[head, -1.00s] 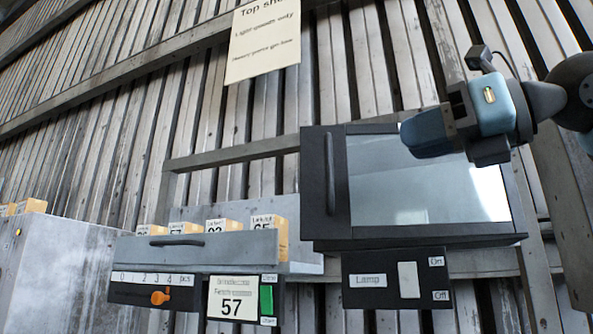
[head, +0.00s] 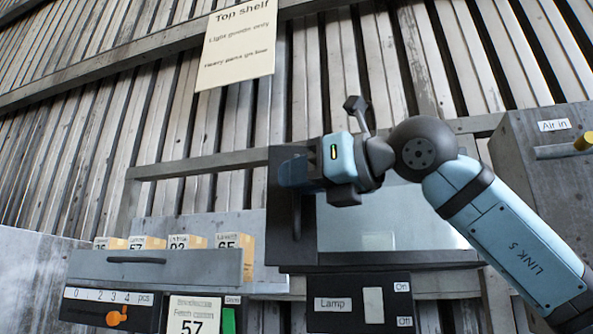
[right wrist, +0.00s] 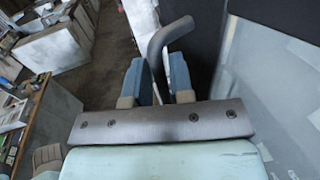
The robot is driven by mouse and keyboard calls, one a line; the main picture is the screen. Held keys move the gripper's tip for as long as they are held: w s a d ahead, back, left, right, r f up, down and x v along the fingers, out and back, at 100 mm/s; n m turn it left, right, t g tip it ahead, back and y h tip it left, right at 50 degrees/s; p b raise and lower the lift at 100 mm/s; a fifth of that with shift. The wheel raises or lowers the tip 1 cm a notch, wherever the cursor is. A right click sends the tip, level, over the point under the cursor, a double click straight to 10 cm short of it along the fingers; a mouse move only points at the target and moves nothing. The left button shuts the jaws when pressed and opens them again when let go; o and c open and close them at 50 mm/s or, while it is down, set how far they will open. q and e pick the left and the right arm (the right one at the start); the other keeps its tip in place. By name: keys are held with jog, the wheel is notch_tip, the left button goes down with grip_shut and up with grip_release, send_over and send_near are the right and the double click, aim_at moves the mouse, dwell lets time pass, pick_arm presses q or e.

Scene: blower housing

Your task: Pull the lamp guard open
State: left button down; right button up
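The lamp guard (head: 340,234) is a dark-framed door with a pale glass pane and looks shut. Its dark vertical bar handle (head: 297,220) is on the left side of the frame; the upper part is hidden behind my gripper. My right gripper (head: 294,172) is at this handle. In the right wrist view the curved end of the handle (right wrist: 168,36) reaches down between the two blue fingers of the right gripper (right wrist: 160,72). The fingers stand apart with a gap around the bar. My left gripper is not in view.
Below the guard is a dark lamp switch panel (head: 358,303) marked On and Off. A grey "Air in" box (head: 540,175) is at the right.

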jog(key=shift+w+a, duration=0.15)
jog(key=shift+a, duration=0.15)
grip_shut()
